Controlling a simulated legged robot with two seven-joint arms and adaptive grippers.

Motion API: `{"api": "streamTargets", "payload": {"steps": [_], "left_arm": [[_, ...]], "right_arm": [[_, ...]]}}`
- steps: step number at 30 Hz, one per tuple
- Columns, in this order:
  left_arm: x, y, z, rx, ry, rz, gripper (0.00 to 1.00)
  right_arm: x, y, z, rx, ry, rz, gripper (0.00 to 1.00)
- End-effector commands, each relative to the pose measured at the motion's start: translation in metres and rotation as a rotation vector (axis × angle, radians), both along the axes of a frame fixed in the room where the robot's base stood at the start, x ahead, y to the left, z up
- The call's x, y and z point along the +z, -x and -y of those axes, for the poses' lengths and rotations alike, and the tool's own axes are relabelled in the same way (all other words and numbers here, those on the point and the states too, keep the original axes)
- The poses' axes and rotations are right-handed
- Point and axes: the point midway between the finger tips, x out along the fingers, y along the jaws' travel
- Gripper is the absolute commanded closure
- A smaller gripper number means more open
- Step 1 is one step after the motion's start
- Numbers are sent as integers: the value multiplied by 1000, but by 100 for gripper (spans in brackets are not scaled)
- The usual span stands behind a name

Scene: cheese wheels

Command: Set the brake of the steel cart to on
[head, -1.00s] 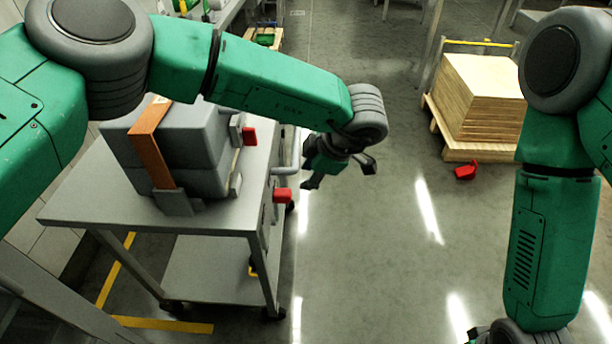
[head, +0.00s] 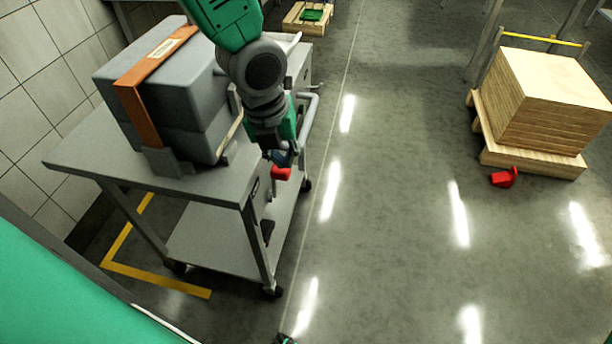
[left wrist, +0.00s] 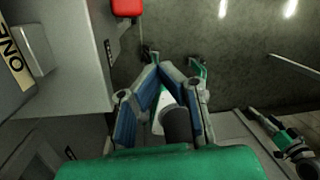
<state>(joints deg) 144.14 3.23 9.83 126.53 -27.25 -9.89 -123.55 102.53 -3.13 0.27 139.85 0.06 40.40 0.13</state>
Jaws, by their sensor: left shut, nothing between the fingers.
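The steel cart (head: 75,168) stands at the left in the head view, loaded with grey cases. A red knob (head: 281,173) sticks out at its near right edge; a red part (left wrist: 127,8) also shows at the top of the left wrist view. I cannot read a brake setting. My left gripper (head: 284,158) points down at the cart's right side, just above the red knob in the picture; contact is unclear. In the left wrist view its blue-padded fingers (left wrist: 154,68) come together, empty. What looks like my right gripper (left wrist: 282,138) shows at the lower right there.
An orange strap (head: 135,95) runs over the grey cases. A wooden pallet with stacked boards (head: 545,95) stands at the right, with a red object (head: 504,178) on the floor before it. The floor between cart and pallet is clear.

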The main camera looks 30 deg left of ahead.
Motion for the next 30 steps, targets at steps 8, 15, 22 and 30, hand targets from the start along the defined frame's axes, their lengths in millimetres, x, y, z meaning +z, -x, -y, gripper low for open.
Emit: {"api": "streamTargets", "payload": {"steps": [8,15,22,30], "left_arm": [[-7,26,-35,-191,-132,-66,100],[-55,22,-36,-188,-130,-67,100],[-102,18,-37,-188,-128,-65,100],[-103,-17,-44,-184,-126,-60,100]], "right_arm": [[-7,0,0,0,0,0,60],[-25,0,0,0,0,0,60],[-41,0,0,0,0,0,60],[-46,0,0,0,0,0,60]]}}
